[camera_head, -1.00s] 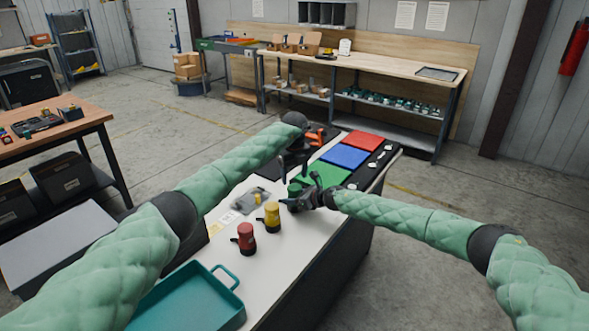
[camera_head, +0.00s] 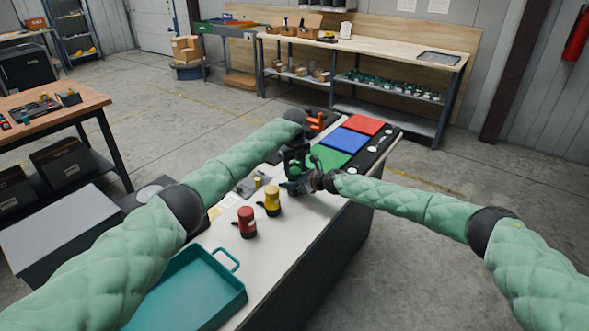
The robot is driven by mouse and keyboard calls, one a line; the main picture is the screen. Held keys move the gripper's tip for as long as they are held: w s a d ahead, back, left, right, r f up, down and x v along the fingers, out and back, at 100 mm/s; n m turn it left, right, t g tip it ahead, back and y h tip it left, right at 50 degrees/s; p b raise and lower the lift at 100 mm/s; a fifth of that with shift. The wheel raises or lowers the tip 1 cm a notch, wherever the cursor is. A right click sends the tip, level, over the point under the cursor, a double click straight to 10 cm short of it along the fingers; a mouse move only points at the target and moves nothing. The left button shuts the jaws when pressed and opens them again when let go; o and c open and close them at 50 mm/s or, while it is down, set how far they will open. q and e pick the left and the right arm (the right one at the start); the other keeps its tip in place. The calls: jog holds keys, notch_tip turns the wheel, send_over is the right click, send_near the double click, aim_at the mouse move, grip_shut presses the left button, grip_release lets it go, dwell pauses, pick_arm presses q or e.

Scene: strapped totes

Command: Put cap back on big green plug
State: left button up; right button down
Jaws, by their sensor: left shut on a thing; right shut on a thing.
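The big green plug (camera_head: 293,173) is small in the head view, between my two grippers and mostly hidden by them. My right gripper (camera_head: 297,185) is shut on it above the white table. My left gripper (camera_head: 296,161) comes down from above, right at the plug's top, and is shut on what seems to be the green cap. The cap is hidden behind the dark fingers. I cannot tell whether cap and plug touch.
A red plug (camera_head: 246,222) and a yellow plug (camera_head: 272,202) stand upright nearby on the white table (camera_head: 285,238). A teal tray (camera_head: 234,293) sits in front. Green, blue (camera_head: 346,141) and red (camera_head: 364,124) mats lie behind on the right.

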pick_arm(q)
jog(key=shift+m, duration=1.7)
jog(key=o, duration=1.1)
jog(key=shift+r, duration=2.3)
jog(key=shift+r, duration=0.1)
jog(key=shift+c, duration=0.5)
